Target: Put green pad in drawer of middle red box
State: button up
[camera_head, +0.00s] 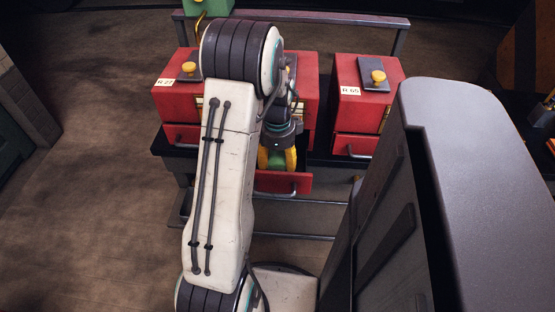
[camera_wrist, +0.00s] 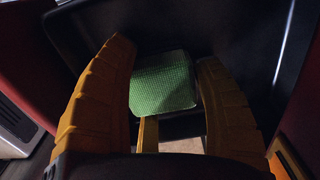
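My gripper (camera_head: 277,160) points down at the open drawer (camera_head: 283,182) of the middle red box (camera_head: 307,92). The drawer's dark interior (camera_wrist: 235,42) surrounds the pad in the wrist view. I cannot tell whether the pad touches the drawer floor. My arm hides much of the middle box.
A left red box (camera_head: 176,101) labelled R 27 and a right red box (camera_head: 366,102) labelled R 65 flank the middle one, with their drawers closed. They stand on a dark bench (camera_head: 322,150). A green object (camera_head: 207,7) is behind.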

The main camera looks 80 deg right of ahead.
aim_at(277, 156)
jog(key=o, duration=0.4)
jog(key=shift+c, duration=0.2)
jog(key=shift+r, duration=0.1)
notch_tip(277, 156, up, 12)
jog(key=p, duration=0.3)
jog(key=shift+r, duration=0.1)
